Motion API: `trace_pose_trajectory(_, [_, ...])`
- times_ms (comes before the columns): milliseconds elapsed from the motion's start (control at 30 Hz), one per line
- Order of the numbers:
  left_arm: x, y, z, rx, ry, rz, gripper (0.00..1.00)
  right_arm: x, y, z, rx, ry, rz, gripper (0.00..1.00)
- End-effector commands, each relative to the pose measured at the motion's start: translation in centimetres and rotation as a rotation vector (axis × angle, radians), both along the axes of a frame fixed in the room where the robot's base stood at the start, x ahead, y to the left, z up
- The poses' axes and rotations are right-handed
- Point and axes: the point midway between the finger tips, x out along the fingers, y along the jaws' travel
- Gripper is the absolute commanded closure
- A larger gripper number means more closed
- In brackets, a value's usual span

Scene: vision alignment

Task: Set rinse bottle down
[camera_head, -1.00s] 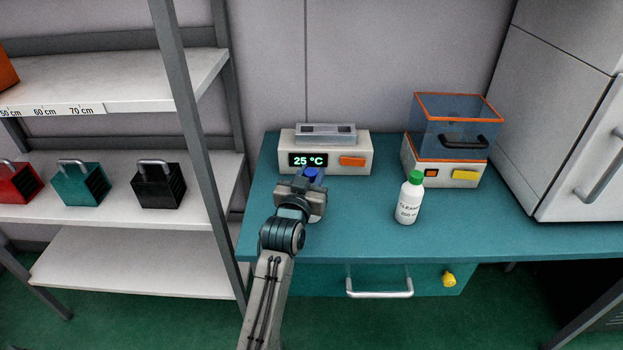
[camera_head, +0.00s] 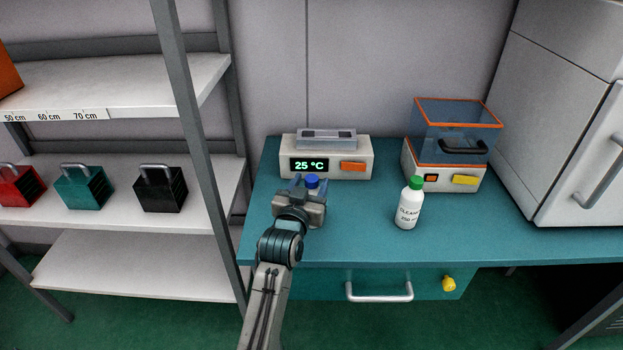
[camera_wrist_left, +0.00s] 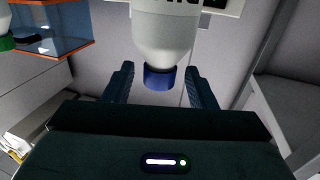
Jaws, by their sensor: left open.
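The bottle with a blue cap (camera_head: 312,181) stands at the front of the heater-like device on the teal bench. In the head view my gripper hides most of its body. In the left wrist view its white body (camera_wrist_left: 165,35) and blue cap show upside down, as that view is inverted. My left gripper (camera_head: 311,186) is open, with one finger on each side of the bottle. In the left wrist view there are gaps between the fingers (camera_wrist_left: 160,85) and the cap. Bottle contact with the bench is hidden. My right gripper is not in view.
A white device reading 25 °C (camera_head: 352,151) is behind the bottle. A green-capped cleaner bottle (camera_head: 409,208) stands to the right, before a box with a clear orange-rimmed cover (camera_head: 455,127). A shelf post (camera_head: 195,120) rises at left. The bench (camera_head: 350,230) between the bottles is clear.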

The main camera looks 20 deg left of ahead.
Motion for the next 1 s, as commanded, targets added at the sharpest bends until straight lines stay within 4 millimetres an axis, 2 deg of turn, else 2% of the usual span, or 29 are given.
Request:
trace_pose_trajectory(33, [-1.0,0.0,0.4,-0.002,0.002,0.001,0.49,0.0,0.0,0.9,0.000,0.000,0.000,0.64])
trace_pose_trajectory(300, [-6.3,-0.1,0.3,-0.002,0.003,0.001,0.49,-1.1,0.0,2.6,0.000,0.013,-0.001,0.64])
trace_pose_trajectory(500, [-9.1,-0.2,0.2,-0.001,0.002,0.001,0.49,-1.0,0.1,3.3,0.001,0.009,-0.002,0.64])
trace_pose_trajectory(700, [-10.2,-0.2,0.2,0.000,-0.001,0.001,0.49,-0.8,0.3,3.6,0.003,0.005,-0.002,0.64])
trace_pose_trajectory(1000, [-10.3,-0.2,0.1,0.000,-0.001,0.001,0.49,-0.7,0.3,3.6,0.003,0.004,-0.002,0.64])
